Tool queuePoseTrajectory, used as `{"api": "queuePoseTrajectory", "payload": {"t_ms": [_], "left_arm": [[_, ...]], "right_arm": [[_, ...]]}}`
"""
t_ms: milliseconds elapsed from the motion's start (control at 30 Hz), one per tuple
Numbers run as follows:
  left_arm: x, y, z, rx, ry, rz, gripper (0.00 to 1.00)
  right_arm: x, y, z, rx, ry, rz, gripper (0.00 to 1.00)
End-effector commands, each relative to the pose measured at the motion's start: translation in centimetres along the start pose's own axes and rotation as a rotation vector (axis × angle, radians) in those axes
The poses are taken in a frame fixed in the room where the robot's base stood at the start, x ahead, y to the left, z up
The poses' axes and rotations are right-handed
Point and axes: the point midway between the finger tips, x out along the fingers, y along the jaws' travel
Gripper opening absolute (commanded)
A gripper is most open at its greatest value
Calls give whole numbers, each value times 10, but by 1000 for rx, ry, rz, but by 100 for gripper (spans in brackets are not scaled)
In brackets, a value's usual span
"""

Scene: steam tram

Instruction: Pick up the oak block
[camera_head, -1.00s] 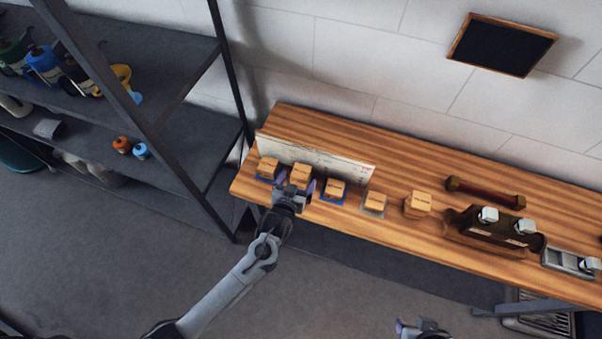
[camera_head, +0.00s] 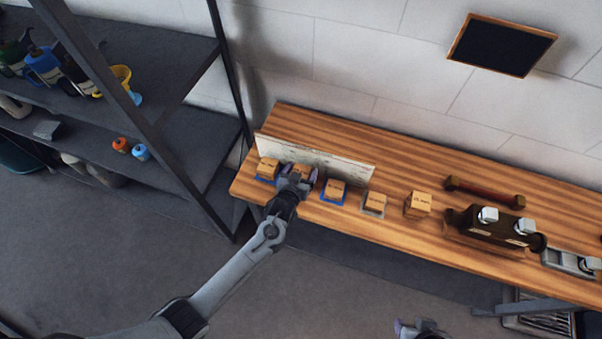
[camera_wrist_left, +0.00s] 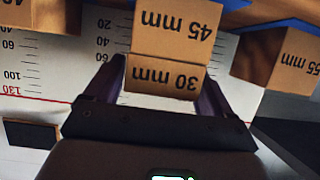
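Several tan wooden blocks stand in a row on the bench (camera_head: 320,135); no oak label is readable. My left gripper (camera_head: 300,180) is over the second block from the left (camera_head: 301,168), with a purple finger on each side of it. In the left wrist view this block (camera_wrist_left: 168,60) shows "45 mm" and "30 mm" upside down and sits between the open fingers; contact is hard to judge. The other blocks are the first (camera_head: 268,166), third (camera_head: 335,186), fourth (camera_head: 375,201) and fifth (camera_head: 418,203). My right gripper (camera_head: 418,328) is only partly visible at the bottom edge.
A white scale board (camera_head: 330,165) stands right behind the blocks. To the right lie a dark red bar (camera_head: 484,192), a dark brown holder (camera_head: 490,222) and a grey tray (camera_head: 568,262). A dark shelf (camera_head: 170,70) stands left of the bench.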

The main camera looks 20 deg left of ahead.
Motion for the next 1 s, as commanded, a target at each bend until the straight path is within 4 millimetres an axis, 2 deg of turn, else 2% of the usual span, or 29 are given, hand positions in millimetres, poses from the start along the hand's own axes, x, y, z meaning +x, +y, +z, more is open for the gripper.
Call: {"api": "queuePoseTrajectory", "payload": {"t_ms": [33, 300, 667, 867, 1000], "left_arm": [[0, 0, 0, 0, 0, 0, 75], [0, 0, 0, 0, 0, 0, 37], [-2, 0, -4, 0, 0, 0, 36], [-8, 0, -20, -1, 3, 0, 36], [-17, 0, -42, -1, 4, 0, 36]], "right_arm": [[0, 0, 0, -2, -1, 1, 43], [0, 2, 1, -8, -2, 7, 43], [0, 2, 0, -5, -2, 5, 43], [-1, 0, 0, -1, -1, 1, 43], [-2, 0, 0, 2, -1, -1, 43]]}}
